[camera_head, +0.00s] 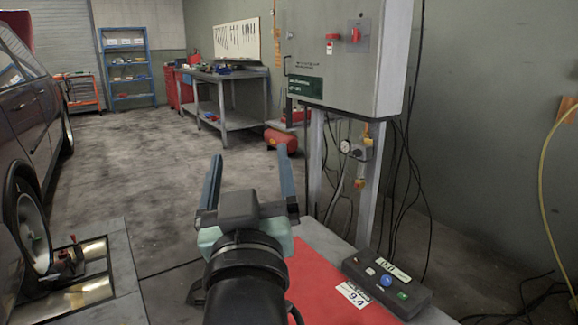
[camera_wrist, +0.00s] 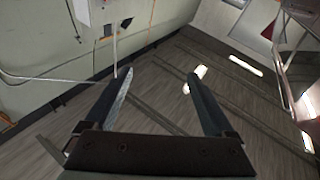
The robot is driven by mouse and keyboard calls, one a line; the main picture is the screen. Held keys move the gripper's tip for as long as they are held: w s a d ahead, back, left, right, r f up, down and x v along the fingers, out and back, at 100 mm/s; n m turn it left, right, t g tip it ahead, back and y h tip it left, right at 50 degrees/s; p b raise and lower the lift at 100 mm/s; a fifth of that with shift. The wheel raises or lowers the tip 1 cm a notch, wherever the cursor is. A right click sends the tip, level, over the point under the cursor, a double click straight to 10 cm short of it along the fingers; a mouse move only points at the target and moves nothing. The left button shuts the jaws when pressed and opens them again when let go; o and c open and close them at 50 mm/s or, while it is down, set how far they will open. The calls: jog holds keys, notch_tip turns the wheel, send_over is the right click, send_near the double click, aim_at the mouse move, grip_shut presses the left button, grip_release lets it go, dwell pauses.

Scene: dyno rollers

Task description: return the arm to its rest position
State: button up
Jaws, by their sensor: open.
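My gripper (camera_head: 249,180) is in the middle of the head view, its two long blue-grey fingers spread apart with nothing between them. It points away from me toward the workshop floor, above the far end of a red-topped surface (camera_head: 318,280). My black forearm covers part of the red surface.
A grey control cabinet (camera_head: 345,85) on posts stands close on the right. A dark red car (camera_head: 30,110) is at left. A workbench (camera_head: 222,100) stands farther back. Open floor lies between.

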jog(key=s+d+r+m+t+h, duration=0.1)
jog(key=s+d+r+t, duration=0.15)
jog(key=s+r, duration=0.45)
jog(key=s+d+r+m+t+h, duration=0.1)
jog(key=s+d+r+m+t, duration=0.15)
jog(key=s+r, duration=0.5)
notch_tip(320, 180, up, 32)
jog(key=t+p, duration=0.1)
jog(key=p, duration=2.8)
jog(key=shift+w+a+f+p, duration=0.2)
jog(key=shift+w+p, duration=0.1)
jog(key=shift+w, duration=0.1)
jog(key=shift+n, duration=0.25)
